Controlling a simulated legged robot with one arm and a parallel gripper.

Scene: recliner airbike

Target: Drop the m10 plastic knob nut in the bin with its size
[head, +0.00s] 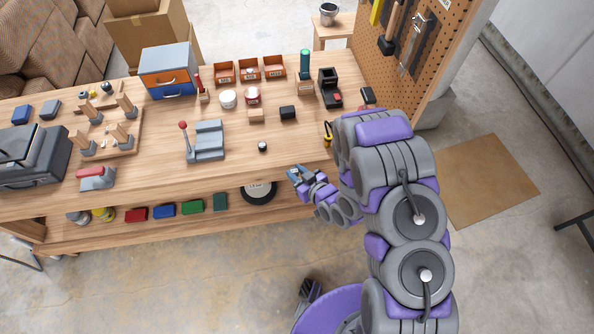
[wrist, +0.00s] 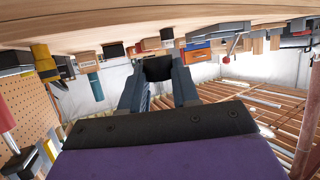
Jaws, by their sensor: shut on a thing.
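My gripper (head: 296,173) is just off the front edge of the workbench, right of centre in the head view. In the wrist view its two grey fingers (wrist: 158,80) are shut on a black, knob-like piece (wrist: 157,67), which looks like the knob nut; its size mark cannot be read. Three orange bins stand in a row at the back of the bench: left bin (head: 224,79), middle bin (head: 249,75) and right bin (head: 274,73). Each has a pale label too small to read. My gripper is well in front of them.
A small dark-topped piece (head: 262,146) and a grey lever fixture (head: 207,148) stand between my gripper and the bins. A pegboard (head: 441,43) rises at right.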

